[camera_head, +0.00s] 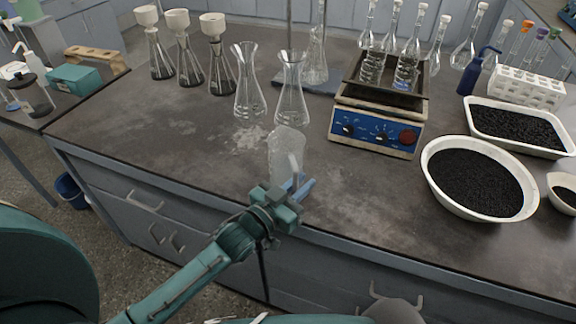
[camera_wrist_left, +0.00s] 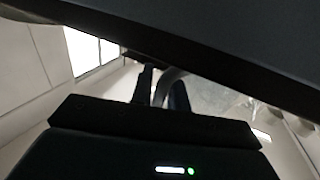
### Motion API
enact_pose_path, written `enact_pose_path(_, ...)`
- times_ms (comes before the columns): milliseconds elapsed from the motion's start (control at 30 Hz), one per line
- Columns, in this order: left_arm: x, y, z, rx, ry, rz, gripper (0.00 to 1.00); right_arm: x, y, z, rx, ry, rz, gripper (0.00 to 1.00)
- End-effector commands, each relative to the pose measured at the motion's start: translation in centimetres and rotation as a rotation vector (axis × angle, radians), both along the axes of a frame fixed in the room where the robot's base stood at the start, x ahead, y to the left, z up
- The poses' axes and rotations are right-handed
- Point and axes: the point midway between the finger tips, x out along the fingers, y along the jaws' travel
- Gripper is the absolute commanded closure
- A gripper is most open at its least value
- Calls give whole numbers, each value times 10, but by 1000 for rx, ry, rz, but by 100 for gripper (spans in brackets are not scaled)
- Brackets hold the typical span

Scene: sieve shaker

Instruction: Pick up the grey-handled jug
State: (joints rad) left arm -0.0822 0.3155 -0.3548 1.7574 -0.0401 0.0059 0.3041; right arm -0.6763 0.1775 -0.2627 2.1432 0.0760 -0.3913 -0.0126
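The jug (camera_head: 284,148) is clear and stands near the front edge of the grey bench, with its grey handle (camera_head: 292,168) facing my side. My left gripper (camera_head: 302,186) reaches in from the front, its blue fingers at the handle, just in front of the jug's body. In the left wrist view a grey curved handle (camera_wrist_left: 168,80) lies between the two narrow fingers (camera_wrist_left: 161,93), which are close together. I cannot tell whether they press on it. The jug's lower part is partly hidden by the gripper. My right gripper is not in view.
A shaker with a blue front panel (camera_head: 376,132) holding flasks is behind right. A round white bowl (camera_head: 432,187) of black granules is further right. Bench space beside the jug is clear.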

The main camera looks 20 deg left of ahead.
Motion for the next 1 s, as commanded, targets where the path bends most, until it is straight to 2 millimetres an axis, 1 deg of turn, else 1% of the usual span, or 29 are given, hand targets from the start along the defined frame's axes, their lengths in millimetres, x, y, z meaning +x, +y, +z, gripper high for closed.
enact_pose_path(200,1,-1,0,-1,1,0,84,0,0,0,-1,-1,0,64)
enact_pose_path(267,1,-1,0,0,0,0,88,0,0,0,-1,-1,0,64)
enact_pose_path(400,1,-1,0,0,0,0,99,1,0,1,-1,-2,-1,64)
enact_pose_path(433,1,-1,0,0,0,0,100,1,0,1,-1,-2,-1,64)
enact_pose_path(1000,1,-1,2,-1,-4,0,100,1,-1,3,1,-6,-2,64)
